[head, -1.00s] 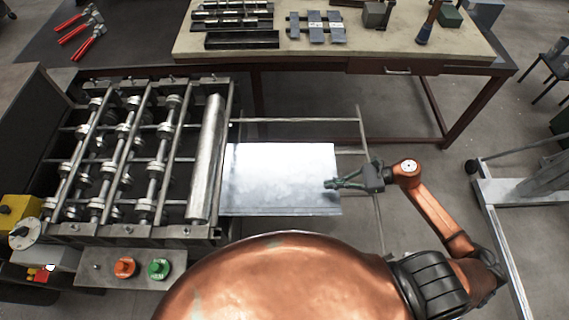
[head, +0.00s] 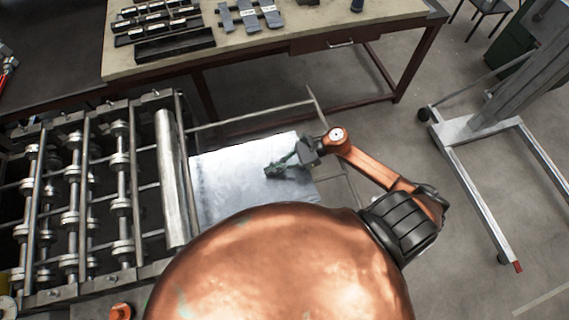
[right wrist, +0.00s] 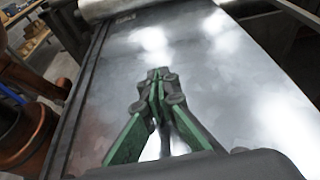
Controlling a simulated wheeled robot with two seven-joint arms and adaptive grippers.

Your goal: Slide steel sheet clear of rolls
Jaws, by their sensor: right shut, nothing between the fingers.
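The steel sheet (head: 230,177) lies flat on the outfeed frame to the right of the roll machine. Its left edge is close beside the last roll (head: 172,178); I cannot tell whether they touch. My right gripper (head: 270,172) is over the right part of the sheet, its fingers shut and empty. In the right wrist view the shut green fingers (right wrist: 155,80) point along the shiny sheet (right wrist: 215,75) toward the roll (right wrist: 100,8) at the top. Whether the fingertips touch the sheet is unclear. My left gripper is not in view.
The roll-forming machine (head: 82,190) fills the left. A workbench (head: 290,37) with blocks and metal parts stands behind. A wheeled metal stand (head: 480,125) is at the right. The floor between the bench and stand is clear.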

